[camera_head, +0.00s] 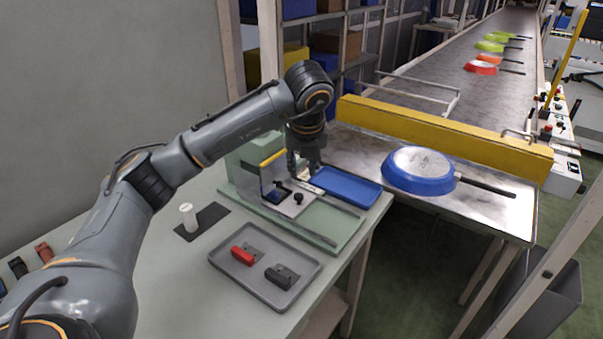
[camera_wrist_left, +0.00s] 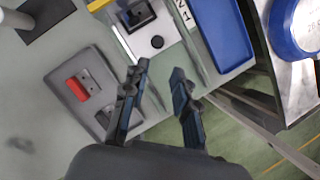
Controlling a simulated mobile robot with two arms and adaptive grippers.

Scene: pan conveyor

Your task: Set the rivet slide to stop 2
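The rivet slide is a light plate (camera_head: 292,207) with a black knob (camera_head: 298,199) on a pale green fixture (camera_head: 325,222); the knob also shows in the left wrist view (camera_wrist_left: 157,42). A strip with partly cut-off markings (camera_wrist_left: 184,14) lies beside the plate; I cannot read which stop the slide is at. My left gripper (camera_head: 306,172) is over the fixture's far side in the head view, partly hidden by its own wrist. In the left wrist view its fingers (camera_wrist_left: 160,68) are apart with nothing between them, and the knob is beyond the tips. My right gripper is not in view.
A grey tray (camera_head: 225,264) with a red and a black handle stands in front of the fixture. A blue tray (camera_head: 345,188) lies behind it. A blue pan (camera_head: 418,172) sits on the metal table by a yellow rail (camera_head: 450,138). A white cylinder (camera_head: 188,217) stands left.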

